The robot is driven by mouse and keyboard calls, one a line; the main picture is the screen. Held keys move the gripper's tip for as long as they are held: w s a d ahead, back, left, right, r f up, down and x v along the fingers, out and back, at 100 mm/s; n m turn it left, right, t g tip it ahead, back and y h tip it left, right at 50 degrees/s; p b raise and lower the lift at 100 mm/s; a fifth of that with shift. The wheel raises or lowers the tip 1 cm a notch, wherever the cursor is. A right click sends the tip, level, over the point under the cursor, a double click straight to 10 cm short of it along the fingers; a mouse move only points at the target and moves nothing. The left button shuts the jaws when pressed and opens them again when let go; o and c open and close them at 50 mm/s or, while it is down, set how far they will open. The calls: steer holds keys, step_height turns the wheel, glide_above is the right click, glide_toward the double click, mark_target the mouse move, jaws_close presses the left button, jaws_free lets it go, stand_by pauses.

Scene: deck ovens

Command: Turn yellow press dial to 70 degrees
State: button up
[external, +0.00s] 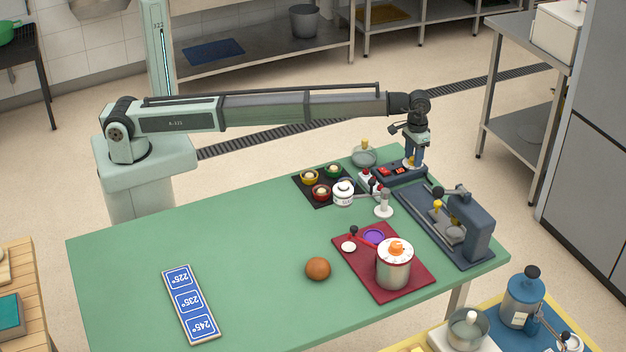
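A dark blue control panel (385,181) with red switches lies at the far right corner of the green table. My gripper (413,162) points down over the panel's right end. A small pale yellow piece (421,163), perhaps the dial, shows at the fingertips, mostly hidden by them. I cannot tell whether the fingers touch or grip it. A dark blue press (474,225) on a long base stands in front of the panel, with a yellow knob (438,205) on its left side. Dial markings are too small to read.
A black tray (309,180) with small bowls, a white jar (343,193) and a white-topped stand (384,204) are left of the press.

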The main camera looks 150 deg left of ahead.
steer(key=c, duration=0.7)
steer(key=m, duration=0.4)
steer(key=shift+m, duration=1.8)
steer(key=o, duration=1)
steer(key=shift+o, duration=0.2)
steer(key=shift+r, duration=0.1)
